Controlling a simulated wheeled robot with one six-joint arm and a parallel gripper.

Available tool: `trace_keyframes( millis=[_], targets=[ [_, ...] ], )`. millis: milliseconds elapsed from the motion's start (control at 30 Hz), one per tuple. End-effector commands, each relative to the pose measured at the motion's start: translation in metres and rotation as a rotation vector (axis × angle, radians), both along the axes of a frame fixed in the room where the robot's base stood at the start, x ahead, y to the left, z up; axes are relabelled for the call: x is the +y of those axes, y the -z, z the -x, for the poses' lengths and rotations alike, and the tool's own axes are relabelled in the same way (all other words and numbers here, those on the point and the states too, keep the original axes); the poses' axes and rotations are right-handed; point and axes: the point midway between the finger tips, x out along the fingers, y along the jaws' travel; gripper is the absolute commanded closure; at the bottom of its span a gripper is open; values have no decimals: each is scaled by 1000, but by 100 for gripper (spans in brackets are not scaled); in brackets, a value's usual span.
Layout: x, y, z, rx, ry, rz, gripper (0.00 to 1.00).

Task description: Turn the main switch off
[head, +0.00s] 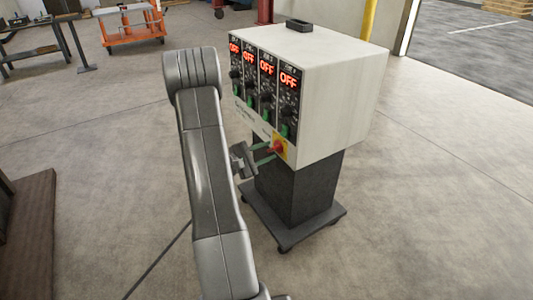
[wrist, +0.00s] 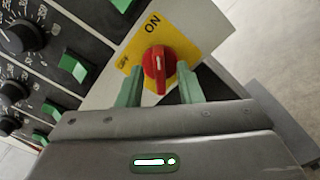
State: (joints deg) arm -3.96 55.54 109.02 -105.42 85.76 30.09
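The main switch is a red rotary knob (head: 279,147) on a yellow plate, low on the front corner of the white control box. In the wrist view the knob (wrist: 158,68) has its ridge nearly upright in the picture, its upper end towards the "ON" mark; "OFF" is at the left. My gripper (head: 264,154) is right in front of the switch. In the wrist view the green fingers of my gripper (wrist: 159,82) are apart, one on each side of the knob, with gaps visible. Whether the fingertips reach past the knob's face is hard to tell.
The white box (head: 340,90) stands on a dark wheeled pedestal (head: 300,190). Its front carries several controller modules with red "OFF" displays (head: 266,69), dials and green switches (wrist: 73,66). An orange cart (head: 133,28) stands far back.

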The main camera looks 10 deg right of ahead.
Motion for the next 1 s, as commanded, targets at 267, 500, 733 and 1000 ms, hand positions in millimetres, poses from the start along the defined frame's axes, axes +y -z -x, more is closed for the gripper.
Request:
trace_keyframes(
  millis=[267,500,733,1000],
  targets=[
    [-6,0,-2,-1,-1,0,67],
    [-6,0,-2,-1,-1,0,89],
    [-6,0,-2,1,-1,1,100],
    [-5,-1,-2,55,0,20,100]
  ],
)
